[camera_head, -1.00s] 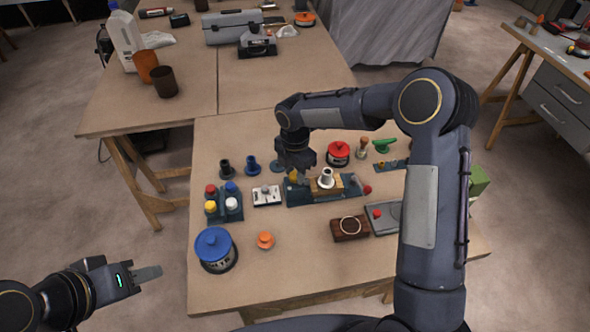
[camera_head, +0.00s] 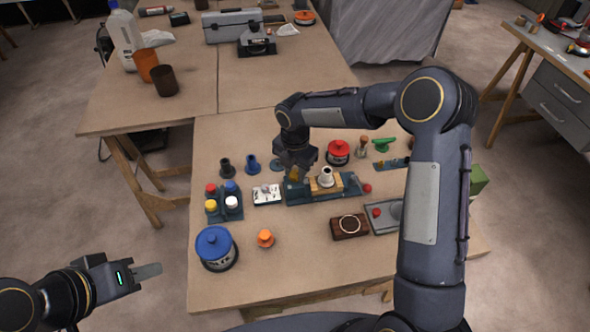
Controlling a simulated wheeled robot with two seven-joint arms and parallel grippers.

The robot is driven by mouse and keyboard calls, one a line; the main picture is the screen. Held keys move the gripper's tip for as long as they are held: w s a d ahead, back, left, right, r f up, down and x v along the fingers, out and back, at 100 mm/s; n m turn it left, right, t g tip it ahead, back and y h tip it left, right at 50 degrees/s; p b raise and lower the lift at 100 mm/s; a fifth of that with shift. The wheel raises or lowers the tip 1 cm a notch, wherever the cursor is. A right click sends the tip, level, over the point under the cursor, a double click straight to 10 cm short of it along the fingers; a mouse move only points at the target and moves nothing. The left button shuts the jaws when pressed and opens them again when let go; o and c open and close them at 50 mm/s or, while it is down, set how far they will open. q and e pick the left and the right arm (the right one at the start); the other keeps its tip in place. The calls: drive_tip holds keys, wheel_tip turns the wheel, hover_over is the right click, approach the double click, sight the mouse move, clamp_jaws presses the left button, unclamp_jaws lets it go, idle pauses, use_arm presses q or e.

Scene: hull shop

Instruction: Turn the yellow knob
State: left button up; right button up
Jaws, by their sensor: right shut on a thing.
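A blue-green vise-like fixture (camera_head: 337,191) stands in the middle of the front table, with a wooden block and a pale ring-shaped piece on it. My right gripper (camera_head: 294,173) points down at the fixture's left end and is shut on a small yellowish part there, seemingly the yellow knob; my fingers and wrist hide most of it. Another yellow round top (camera_head: 211,205) sits in a dark block at the left, beside red, blue and white ones. My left gripper (camera_head: 148,271) is off the table's left front; its finger gap does not show clearly.
A white switch plate (camera_head: 266,195) lies just left of the fixture. A blue-lidded tin (camera_head: 215,249) and an orange knob (camera_head: 265,238) stand in front. A red-lidded tin (camera_head: 338,152) stands behind. A wooden box (camera_head: 349,227) lies front right. The front table strip is clear.

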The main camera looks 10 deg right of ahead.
sight(295, 174)
drive_tip(key=o, duration=1)
drive_tip(key=shift+c, duration=0.2)
drive_tip(key=shift+r, duration=0.1)
wheel_tip(295, 174, up, 8)
drive_tip(key=shift+f+b, duration=0.2)
drive_tip(key=shift+b, duration=0.15)
